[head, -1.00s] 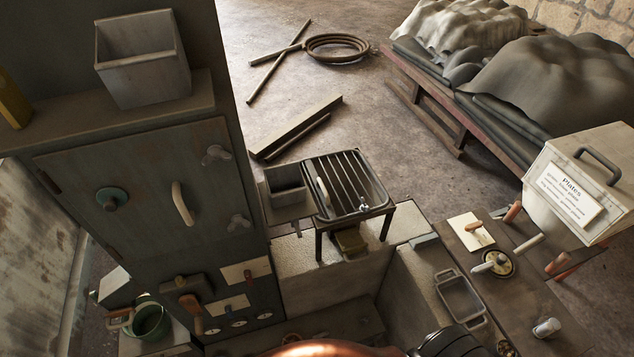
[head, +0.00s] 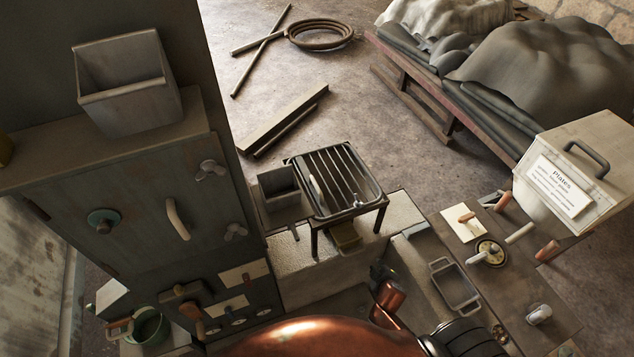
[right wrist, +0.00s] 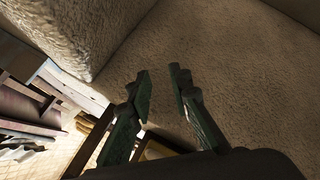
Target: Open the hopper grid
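The hopper grid (head: 345,172) is a dark frame of parallel bars on top of a black-legged hopper stand (head: 315,240) in the head view. It lies flat across the top. A pale handle (head: 317,187) stands at its left side and a small metal latch (head: 357,199) at its front edge. My right gripper (head: 381,273) is low in front of the stand, apart from the grid, beyond my copper-coloured arm. In the right wrist view, its two green fingers (right wrist: 160,80) are spread with nothing between them. The grid is not recognisable there. My left gripper is not in view.
A dark cabinet (head: 130,200) with knobs and a handle stands left. A grey open box (head: 278,190) adjoins the stand. A bench (head: 500,275) with tools, a metal tray (head: 455,287) and a Plates box (head: 580,170) is right. Pale block walls (head: 310,267) surround my right gripper.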

